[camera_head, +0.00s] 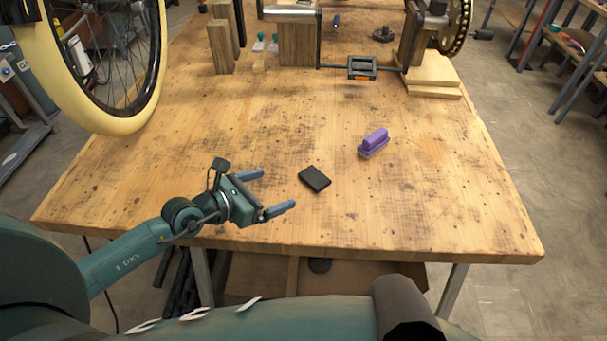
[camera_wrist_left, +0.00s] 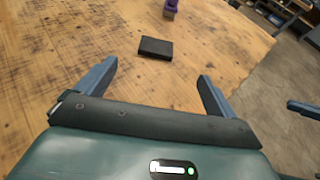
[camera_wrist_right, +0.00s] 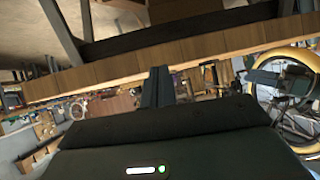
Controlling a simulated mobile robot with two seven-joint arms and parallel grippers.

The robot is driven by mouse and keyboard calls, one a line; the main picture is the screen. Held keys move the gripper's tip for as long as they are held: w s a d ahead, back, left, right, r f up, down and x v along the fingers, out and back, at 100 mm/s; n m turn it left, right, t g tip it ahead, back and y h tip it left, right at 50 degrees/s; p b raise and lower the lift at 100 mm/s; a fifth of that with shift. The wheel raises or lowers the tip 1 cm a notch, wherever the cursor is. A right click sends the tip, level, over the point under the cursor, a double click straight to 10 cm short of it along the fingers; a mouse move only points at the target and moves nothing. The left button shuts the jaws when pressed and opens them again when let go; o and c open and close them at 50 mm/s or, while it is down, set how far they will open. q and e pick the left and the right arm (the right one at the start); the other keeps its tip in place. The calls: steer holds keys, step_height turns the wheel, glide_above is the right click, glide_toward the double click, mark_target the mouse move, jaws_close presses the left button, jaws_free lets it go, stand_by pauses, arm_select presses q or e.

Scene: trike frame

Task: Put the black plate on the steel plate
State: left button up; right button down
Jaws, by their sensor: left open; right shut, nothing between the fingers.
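The black plate (camera_head: 314,179) is a small dark rectangle lying flat on the wooden table, near its middle front. It also shows in the left wrist view (camera_wrist_left: 155,48), beyond the fingertips. My left gripper (camera_head: 278,189) is open and empty, left of the black plate and apart from it, with its fingers pointing towards it. In the left wrist view the spread fingers (camera_wrist_left: 158,70) have nothing between them. My right gripper (camera_wrist_right: 158,85) shows only in its own wrist view, fingers together and empty, by a wooden edge. I cannot clearly make out the steel plate.
A purple block-like object (camera_head: 374,141) stands right of and behind the black plate. A yellow-tyred wheel (camera_head: 150,95) overhangs the table's left side. Wooden posts (camera_head: 219,47), a pedal (camera_head: 362,68) and stacked boards (camera_head: 434,84) are at the back. The table's front right (camera_head: 440,210) is clear.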

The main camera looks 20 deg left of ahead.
arm_select(q)
steer(key=shift+w+f, duration=0.15)
steer(key=shift+f, duration=0.1)
glide_toward(313, 178)
steer(key=shift+w+d+f+b, duration=0.25)
steer(key=shift+w+d+b, duration=0.2)
steer(key=shift+w+d, duration=0.5)
steer(key=x, duration=0.1)
steer(key=b+x, duration=0.1)
steer(key=x, duration=0.3)
steer(key=shift+w+a+f, duration=0.15)
steer(key=shift+a+f, duration=0.05)
steer(key=shift+f, duration=0.15)
steer(key=shift+c, duration=0.4)
